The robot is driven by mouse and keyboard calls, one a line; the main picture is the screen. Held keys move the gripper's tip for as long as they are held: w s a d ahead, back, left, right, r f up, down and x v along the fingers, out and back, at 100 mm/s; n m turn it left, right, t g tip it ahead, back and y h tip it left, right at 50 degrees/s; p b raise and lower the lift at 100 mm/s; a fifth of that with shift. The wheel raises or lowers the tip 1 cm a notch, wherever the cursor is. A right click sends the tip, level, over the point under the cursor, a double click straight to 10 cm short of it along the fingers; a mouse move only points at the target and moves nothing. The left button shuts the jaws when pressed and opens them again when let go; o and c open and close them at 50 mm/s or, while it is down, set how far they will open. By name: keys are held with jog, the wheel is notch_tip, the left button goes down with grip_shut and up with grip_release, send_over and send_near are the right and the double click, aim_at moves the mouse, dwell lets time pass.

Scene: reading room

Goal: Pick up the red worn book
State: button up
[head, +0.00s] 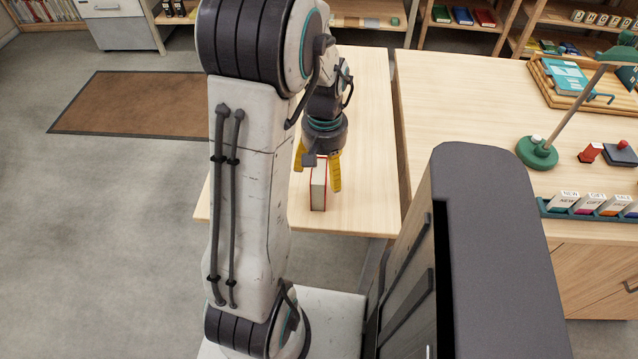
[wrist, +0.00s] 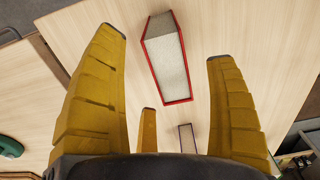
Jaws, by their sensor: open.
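The red book (head: 318,187) stands upright on the light wooden table, its pale page edges facing up and a red cover edge around them. In the wrist view the red book (wrist: 168,62) lies between the lines of my fingers, near their tips. My gripper (head: 318,176) is open, pointing down over the book, with yellow fingers on either side of it. In the wrist view my gripper (wrist: 167,44) has nothing clamped, and bare table shows between each finger and the book. The gripper hides part of the book in the head view.
A second, dark-edged book-like block (wrist: 187,138) stands close by in the wrist view, hidden in the head view. The right-hand table (head: 460,110) holds a green lamp (head: 538,152), a wooden tray (head: 550,95) and a label rack (head: 560,211). A brown mat (head: 130,103) lies on the floor.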

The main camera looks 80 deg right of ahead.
jog(key=shift+w+d+f, duration=0.1)
jog(key=shift+f, duration=2.7)
jog(key=shift+c, duration=0.3)
jog(key=c, duration=1.3)
jog(key=shift+r, duration=0.1)
